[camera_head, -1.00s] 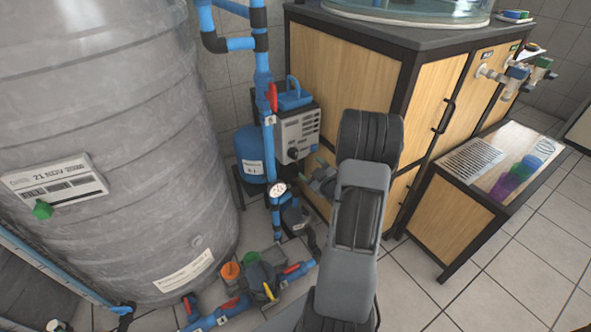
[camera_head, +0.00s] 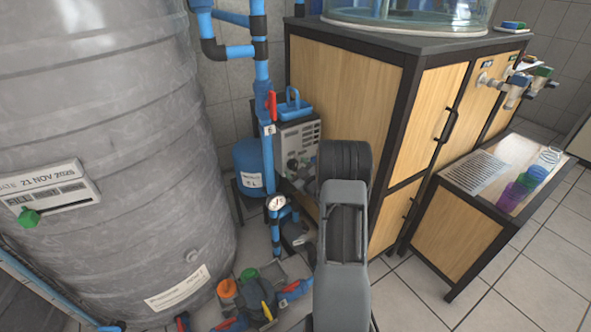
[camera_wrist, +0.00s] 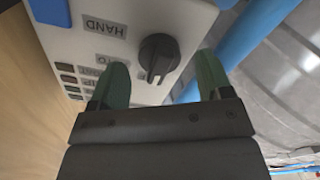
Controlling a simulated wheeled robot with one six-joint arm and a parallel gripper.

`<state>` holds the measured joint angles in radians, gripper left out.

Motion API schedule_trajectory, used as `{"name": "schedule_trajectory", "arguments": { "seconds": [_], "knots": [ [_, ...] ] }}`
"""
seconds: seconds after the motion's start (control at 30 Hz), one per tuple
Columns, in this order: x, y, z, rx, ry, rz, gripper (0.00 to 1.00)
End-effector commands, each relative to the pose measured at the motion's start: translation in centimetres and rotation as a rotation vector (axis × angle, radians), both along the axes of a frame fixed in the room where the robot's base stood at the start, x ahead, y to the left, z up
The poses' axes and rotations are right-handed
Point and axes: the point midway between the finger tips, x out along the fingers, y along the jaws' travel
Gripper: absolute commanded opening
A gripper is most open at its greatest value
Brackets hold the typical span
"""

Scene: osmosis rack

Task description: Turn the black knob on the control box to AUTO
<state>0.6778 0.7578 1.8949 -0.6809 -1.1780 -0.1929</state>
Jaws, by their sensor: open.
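The control box (camera_head: 300,137) is a pale box with a blue top part, beside the wooden cabinet in the head view. Its black knob (camera_wrist: 158,57) shows large in the wrist view, with a pale pointer mark toward my gripper. A HAND label (camera_wrist: 105,27) reads upside down at the knob's upper left. My arm mostly hides the gripper in the head view.
Blue pipes (camera_head: 264,100) with a red valve handle run just left of the box. A large grey tank (camera_head: 110,130) fills the left. The wooden cabinet (camera_head: 345,95) stands close on the right. A low table (camera_head: 465,222) is farther right, with open tiled floor in front.

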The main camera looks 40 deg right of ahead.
Motion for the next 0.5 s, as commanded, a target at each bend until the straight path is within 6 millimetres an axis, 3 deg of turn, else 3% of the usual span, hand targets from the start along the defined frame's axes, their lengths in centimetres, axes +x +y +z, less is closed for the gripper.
{"name": "schedule_trajectory", "arguments": {
  "seconds": [0.2,0.5],
  "knots": [
    [1.21,-0.08,0.04,0.0,-0.001,0.0,0.72],
    [1.33,-0.08,0.06,0.001,-0.001,-0.001,0.72]
  ]
}}
